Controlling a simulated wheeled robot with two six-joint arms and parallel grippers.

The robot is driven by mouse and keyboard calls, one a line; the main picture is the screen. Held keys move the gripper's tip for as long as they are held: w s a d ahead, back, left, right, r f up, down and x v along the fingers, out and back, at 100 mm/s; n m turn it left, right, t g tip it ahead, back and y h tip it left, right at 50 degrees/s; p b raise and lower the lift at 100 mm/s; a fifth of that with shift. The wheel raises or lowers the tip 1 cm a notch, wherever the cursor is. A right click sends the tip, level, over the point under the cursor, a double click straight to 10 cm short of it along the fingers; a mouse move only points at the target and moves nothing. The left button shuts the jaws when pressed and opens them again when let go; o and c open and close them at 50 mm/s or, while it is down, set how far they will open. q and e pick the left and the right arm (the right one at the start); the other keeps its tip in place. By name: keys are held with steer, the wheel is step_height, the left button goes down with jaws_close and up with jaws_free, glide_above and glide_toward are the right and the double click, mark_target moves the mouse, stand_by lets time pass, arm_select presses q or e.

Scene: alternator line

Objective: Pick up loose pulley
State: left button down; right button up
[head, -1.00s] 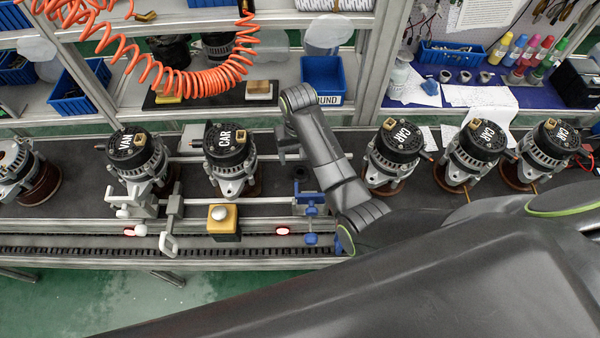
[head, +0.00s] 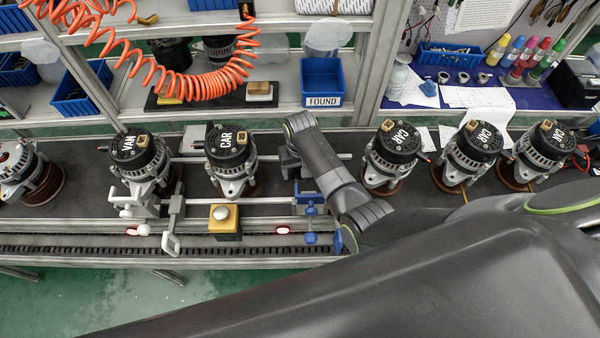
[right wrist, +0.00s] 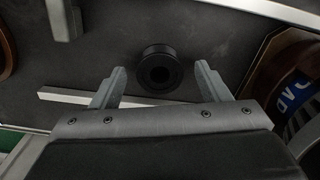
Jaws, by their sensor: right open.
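The loose pulley (right wrist: 158,70) is a small black ring-shaped part with a dark hole, lying on the dark belt in the right wrist view. My right gripper (right wrist: 160,78) is open, with one grey finger on each side of the pulley. The pulley sits between and slightly beyond the fingertips, and I see no finger touching it. In the head view my right gripper (head: 290,158) reaches down to the belt between two CAR alternators, and my arm largely hides the pulley there. My left gripper is not in view.
A CAR alternator (head: 231,160) stands left of my right gripper, with a VAN alternator (head: 138,158) farther left. Another CAR alternator (head: 394,156) stands close on the right. A yellow button box (head: 225,220) is at the belt's front. A blue FOUND bin (head: 322,78) is behind.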

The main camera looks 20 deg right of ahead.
steer(key=c, duration=1.2)
steer(key=shift+r, duration=0.15)
